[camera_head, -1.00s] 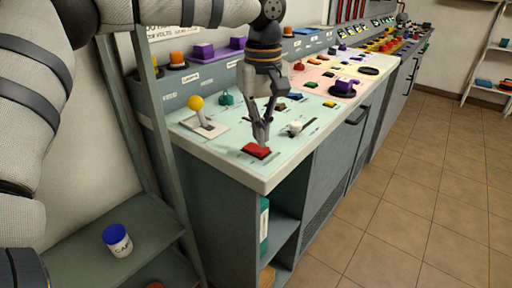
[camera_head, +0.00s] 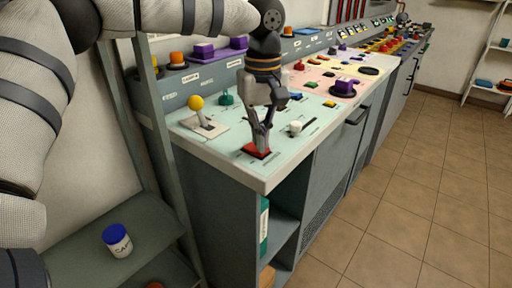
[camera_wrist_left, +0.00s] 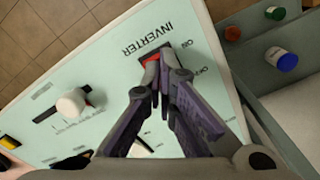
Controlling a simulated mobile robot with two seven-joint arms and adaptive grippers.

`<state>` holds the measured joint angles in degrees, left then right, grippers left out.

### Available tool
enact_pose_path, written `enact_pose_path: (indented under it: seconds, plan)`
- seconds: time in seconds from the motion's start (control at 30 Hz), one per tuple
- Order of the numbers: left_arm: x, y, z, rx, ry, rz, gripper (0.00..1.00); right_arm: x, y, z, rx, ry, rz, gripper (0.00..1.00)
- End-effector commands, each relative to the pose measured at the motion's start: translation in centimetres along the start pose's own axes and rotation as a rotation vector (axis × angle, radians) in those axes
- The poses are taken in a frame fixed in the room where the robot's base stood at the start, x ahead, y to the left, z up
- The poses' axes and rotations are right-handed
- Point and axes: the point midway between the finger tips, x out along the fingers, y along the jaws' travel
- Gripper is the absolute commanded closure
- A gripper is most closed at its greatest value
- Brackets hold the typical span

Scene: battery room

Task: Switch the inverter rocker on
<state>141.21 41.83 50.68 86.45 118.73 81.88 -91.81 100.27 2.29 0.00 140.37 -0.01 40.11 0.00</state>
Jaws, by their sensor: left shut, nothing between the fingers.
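The red inverter rocker (camera_head: 254,152) is set in the pale green panel near the console's front corner. In the left wrist view the red rocker (camera_wrist_left: 150,58) lies beside the printed word INVERTER, partly hidden by the fingertips. My left gripper (camera_head: 261,145) is shut and empty, pointing down with its tips at the rocker. The left wrist view shows the fingertips (camera_wrist_left: 163,70) together over the rocker; they look to be touching it, though exact contact is hard to tell. My right gripper is not in view.
A yellow-knobbed lever (camera_head: 196,103) stands left of the gripper, and a white knob (camera_head: 295,127) stands close on the right. A green knob (camera_head: 226,97) is behind. A blue-lidded jar (camera_head: 117,240) sits on the low shelf. The floor at right is clear.

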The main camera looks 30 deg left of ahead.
Motion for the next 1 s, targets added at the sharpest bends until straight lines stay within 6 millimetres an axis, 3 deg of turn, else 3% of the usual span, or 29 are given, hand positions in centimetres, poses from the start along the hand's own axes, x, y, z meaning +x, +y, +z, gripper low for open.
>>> enact_pose_path:
  seconds: [0.67, 1.0]
  plan:
    - [1.1, 0.0, 0.0, 0.0, -0.001, -0.001, 1.0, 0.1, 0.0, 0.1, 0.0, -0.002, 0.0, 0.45]
    - [-2.2, 0.0, 0.0, 0.0, 0.003, 0.004, 1.0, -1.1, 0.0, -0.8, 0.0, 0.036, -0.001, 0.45]
